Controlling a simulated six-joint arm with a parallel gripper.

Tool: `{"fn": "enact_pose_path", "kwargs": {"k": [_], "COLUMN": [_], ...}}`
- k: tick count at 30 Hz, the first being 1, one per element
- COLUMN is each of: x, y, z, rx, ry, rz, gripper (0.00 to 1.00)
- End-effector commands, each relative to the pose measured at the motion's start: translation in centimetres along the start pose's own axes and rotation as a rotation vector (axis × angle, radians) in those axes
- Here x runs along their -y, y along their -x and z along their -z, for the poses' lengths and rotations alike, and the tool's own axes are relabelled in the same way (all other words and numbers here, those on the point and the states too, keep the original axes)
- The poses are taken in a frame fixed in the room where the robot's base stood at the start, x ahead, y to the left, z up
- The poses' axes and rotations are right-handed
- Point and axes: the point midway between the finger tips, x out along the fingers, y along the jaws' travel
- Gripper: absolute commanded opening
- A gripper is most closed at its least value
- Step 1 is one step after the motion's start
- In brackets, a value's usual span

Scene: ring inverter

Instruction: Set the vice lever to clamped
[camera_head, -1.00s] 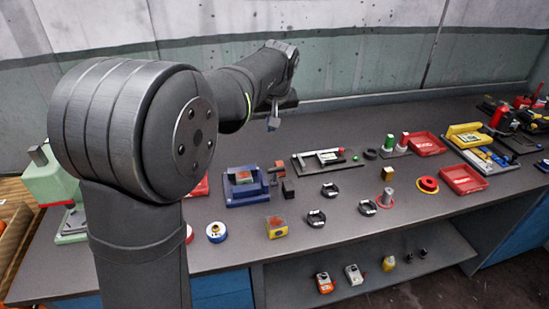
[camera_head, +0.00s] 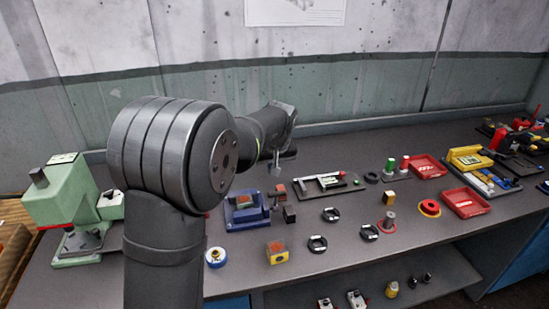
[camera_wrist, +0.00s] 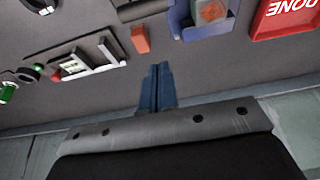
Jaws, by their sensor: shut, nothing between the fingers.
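The blue vice (camera_head: 247,212) sits on the bench right of my arm, with a reddish-orange piece between its jaws. In the wrist view the vice (camera_wrist: 177,22) is at the top, right of centre. A small orange-red handle (camera_head: 281,188), which looks like the vice lever, stands just right of the vice; it also shows in the wrist view (camera_wrist: 140,38). Whether it is set to clamped I cannot tell. My gripper (camera_head: 276,171) is shut and empty, above and behind the handle. In the wrist view its fingertips (camera_wrist: 159,67) appear close to the handle, apart from it.
A dark block (camera_head: 290,214) stands right of the vice. A grey tray-like fixture (camera_head: 328,185) lies farther right. Black rings (camera_head: 317,244), a blue-white roll (camera_head: 215,258) and a yellow-orange box (camera_head: 277,252) lie in front. A green press (camera_head: 62,195) stands at left. The wall is behind.

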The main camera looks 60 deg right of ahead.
Motion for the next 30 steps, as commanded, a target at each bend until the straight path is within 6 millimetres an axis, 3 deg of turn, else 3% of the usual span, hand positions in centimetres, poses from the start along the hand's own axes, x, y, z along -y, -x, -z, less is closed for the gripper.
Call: {"fn": "enact_pose_path", "kwargs": {"k": [1,10,30], "x": [0.0,0.0,0.0], "y": [-1.2,-1.8,-1.8], "z": [-0.1,-3.5,-4.3], "rx": [0.004,0.001,-0.030], "ry": [0.000,-0.001,-0.001], "rz": [0.002,0.000,-0.001], "gripper": [0.00,0.00,0.00]}}
